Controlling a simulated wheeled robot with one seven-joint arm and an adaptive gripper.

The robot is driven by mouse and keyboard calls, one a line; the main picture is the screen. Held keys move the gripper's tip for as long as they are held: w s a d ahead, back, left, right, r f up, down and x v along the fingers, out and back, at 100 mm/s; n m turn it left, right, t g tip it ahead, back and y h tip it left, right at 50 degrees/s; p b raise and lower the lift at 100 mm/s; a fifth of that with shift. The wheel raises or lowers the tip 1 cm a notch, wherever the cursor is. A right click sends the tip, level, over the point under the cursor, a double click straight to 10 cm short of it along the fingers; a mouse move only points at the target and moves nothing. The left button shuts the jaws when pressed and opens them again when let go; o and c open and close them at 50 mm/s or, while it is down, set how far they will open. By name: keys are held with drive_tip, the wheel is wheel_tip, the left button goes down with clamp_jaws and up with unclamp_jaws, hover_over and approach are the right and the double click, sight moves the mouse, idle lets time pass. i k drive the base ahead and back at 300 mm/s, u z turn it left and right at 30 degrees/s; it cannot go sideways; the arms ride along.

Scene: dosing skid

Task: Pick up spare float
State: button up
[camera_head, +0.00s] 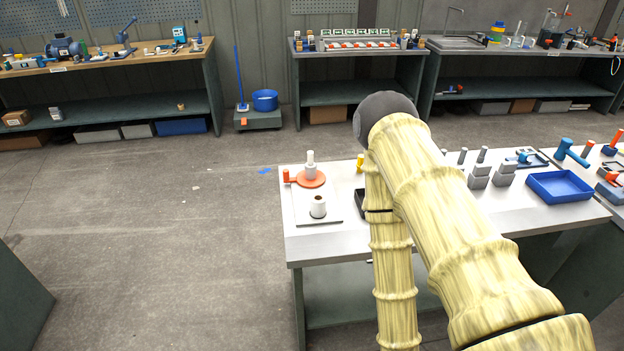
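I cannot tell for certain which thing is the spare float. A small white cylinder with a dark top (318,207) stands upright on a pale plate at the left end of the white table. Behind it, a grey and white upright piece (310,166) stands on an orange disc (312,180) with a side handle. My arm, in a yellowish sleeve, reaches over the table and covers its middle. My gripper does not show. A black edge (361,204) just left of my arm is mostly hidden, and I cannot tell what it is.
The white table (300,245) also carries a small yellow piece (360,162), several grey blocks (479,176), a blue tray (560,199) and a blue T-shaped piece (570,152) to the right. Benches line the back wall. The floor left of the table is open.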

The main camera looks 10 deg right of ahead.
sight(310, 166)
drive_tip(key=u, duration=0.9)
drive_tip(key=i, duration=0.55)
drive_tip(key=z, duration=0.55)
